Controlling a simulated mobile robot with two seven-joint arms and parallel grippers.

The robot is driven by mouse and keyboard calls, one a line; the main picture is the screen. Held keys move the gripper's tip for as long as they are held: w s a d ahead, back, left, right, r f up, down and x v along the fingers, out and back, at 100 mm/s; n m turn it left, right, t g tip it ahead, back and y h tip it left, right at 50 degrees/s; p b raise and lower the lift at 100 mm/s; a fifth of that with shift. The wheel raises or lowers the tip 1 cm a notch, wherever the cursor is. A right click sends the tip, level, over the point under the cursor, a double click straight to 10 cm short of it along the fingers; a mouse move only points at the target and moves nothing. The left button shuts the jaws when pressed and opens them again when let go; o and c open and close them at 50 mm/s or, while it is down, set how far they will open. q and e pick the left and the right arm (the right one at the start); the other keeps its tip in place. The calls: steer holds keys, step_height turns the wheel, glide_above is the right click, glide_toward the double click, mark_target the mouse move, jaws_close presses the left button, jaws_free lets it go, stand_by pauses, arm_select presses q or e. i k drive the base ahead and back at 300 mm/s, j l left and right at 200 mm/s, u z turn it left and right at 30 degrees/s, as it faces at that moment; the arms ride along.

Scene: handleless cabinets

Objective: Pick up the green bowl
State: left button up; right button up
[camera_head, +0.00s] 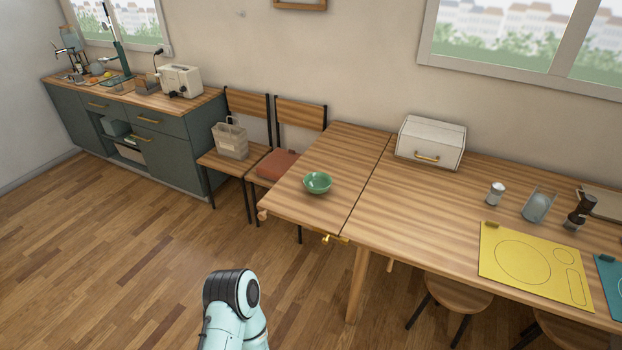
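The green bowl (317,183) stands upright on the left part of the wooden table (338,152), near that part's front edge. It looks empty and nothing covers it. One of my light-blue arm links with a black joint shows at the bottom of the view, below and in front of the table and apart from the bowl. Neither of my grippers is in view.
A white bread box (431,142), a shaker (495,193), a glass container (538,205) and a yellow mat (535,265) are on the table to the right. Two chairs, one holding a bag (230,141), stand left of it. Floor at the left front is clear.

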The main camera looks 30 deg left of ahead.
mark_target(317, 183)
steer(key=i+j, duration=0.15)
steer(key=j, duration=0.2)
steer(key=i+j, duration=0.15)
steer(key=j, duration=0.2)
steer(key=i+j, duration=0.15)
steer(key=j, duration=0.2)
steer(key=i+j, duration=0.15)
steer(key=j, duration=0.2)
steer(key=i+j, duration=0.15)
steer(key=j, duration=0.2)
steer(key=i+j+z, duration=0.1)
steer(key=j, duration=0.25)
steer(key=i, duration=0.05)
